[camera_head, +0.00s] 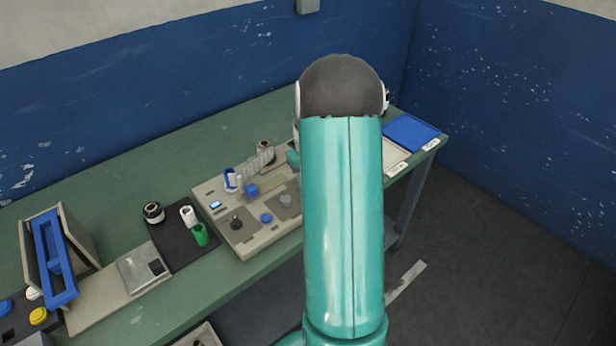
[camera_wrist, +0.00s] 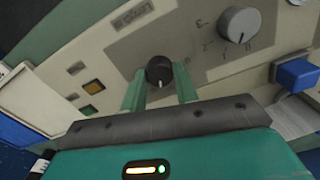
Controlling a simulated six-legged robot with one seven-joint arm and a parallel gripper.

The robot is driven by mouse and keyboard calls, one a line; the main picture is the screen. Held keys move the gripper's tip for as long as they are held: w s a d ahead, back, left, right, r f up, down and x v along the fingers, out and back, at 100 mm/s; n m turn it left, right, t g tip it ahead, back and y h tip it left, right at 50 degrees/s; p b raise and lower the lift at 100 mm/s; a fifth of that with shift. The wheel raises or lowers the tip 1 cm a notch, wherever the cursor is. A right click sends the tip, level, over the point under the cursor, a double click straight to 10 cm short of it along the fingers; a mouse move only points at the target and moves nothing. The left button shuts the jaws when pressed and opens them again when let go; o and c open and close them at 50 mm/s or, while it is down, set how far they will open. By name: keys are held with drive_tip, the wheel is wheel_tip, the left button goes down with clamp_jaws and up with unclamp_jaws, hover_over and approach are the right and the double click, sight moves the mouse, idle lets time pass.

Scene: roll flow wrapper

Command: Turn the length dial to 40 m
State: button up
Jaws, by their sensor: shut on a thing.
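A round black knob (camera_wrist: 159,68) with a white pointer line sits on the beige and grey control panel (camera_wrist: 105,52) in the wrist view. My gripper (camera_wrist: 160,84) is shut on this knob, one teal finger on each side. The pointer line faces the gripper's palm. Beyond it to the right is a larger grey dial (camera_wrist: 240,24) with a dark pointer line and small printed numbers around it. In the head view my arm hides the gripper and the knob.
The wrapper (camera_head: 225,229) stands on a green table (camera_head: 115,172). A black mat (camera_head: 178,250) with several spools and a blue-framed holder (camera_head: 54,258) are to the left. A blue tray (camera_head: 411,131) is at the right. A blue block (camera_wrist: 298,73) sits near the grey dial.

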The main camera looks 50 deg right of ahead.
drive_tip(key=shift+m, duration=1.6)
drive_tip(key=o, duration=1)
drive_tip(key=shift+c, duration=0.2)
wheel_tip(320, 180, up, 14)
drive_tip(key=shift+a, duration=0.1)
